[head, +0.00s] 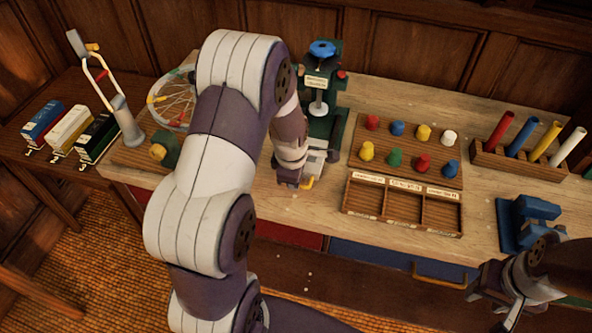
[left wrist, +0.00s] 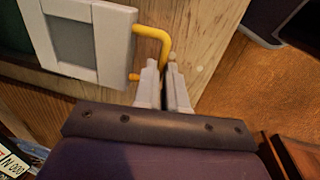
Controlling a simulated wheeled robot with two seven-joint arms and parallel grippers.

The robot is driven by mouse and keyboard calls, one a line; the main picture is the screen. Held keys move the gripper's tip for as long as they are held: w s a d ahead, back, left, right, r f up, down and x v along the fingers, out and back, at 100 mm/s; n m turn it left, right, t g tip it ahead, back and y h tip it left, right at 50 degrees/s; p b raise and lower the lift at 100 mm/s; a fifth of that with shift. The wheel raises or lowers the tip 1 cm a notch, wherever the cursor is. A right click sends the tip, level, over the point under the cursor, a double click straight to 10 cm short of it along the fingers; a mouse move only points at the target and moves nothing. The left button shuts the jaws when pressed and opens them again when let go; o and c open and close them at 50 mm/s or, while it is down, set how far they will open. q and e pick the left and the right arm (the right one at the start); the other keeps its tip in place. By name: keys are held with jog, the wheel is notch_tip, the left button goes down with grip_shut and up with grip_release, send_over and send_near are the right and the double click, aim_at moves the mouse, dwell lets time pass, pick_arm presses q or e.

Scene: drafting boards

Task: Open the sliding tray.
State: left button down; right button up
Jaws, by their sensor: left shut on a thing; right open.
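The sliding tray (left wrist: 117,40) is a light grey frame with a darker recess, seen at the upper left of the left wrist view. A bent yellow handle (left wrist: 152,33) sticks out from its side. In the head view the tray (head: 318,157) is at the foot of the green machine (head: 322,124), partly hidden by my left arm. My left gripper (left wrist: 162,66) is shut on the handle, whose end passes between its fingertips. My right gripper (head: 494,287) is open and empty at the lower right, in front of the bench.
A pegboard with coloured knobs (head: 411,160) and a three-part wooden box (head: 403,207) stand right of the machine. A blue device (head: 524,222) and a rack of coloured tubes (head: 527,160) are farther right. A wire wheel (head: 172,103) lies on the left.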

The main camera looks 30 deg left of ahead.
pick_arm(q)
jog(key=shift+s+d+r, duration=0.15)
jog(key=shift+s+r, duration=0.05)
jog(key=shift+s, duration=0.45)
jog(key=shift+f, duration=0.1)
jog(key=shift+w+f, duration=0.2)
jog(key=shift+w, duration=0.15)
jog(key=c, duration=1.2)
grip_release()
jog(key=shift+s+r, duration=0.1)
jog(key=shift+s, duration=0.15)
jog(key=shift+w, duration=0.15)
jog(key=shift+r, duration=0.15)
notch_tip(320, 180, up, 12)
jog(key=s, duration=0.2)
jog(key=shift+s+d, duration=0.15)
jog(key=shift+d, duration=0.05)
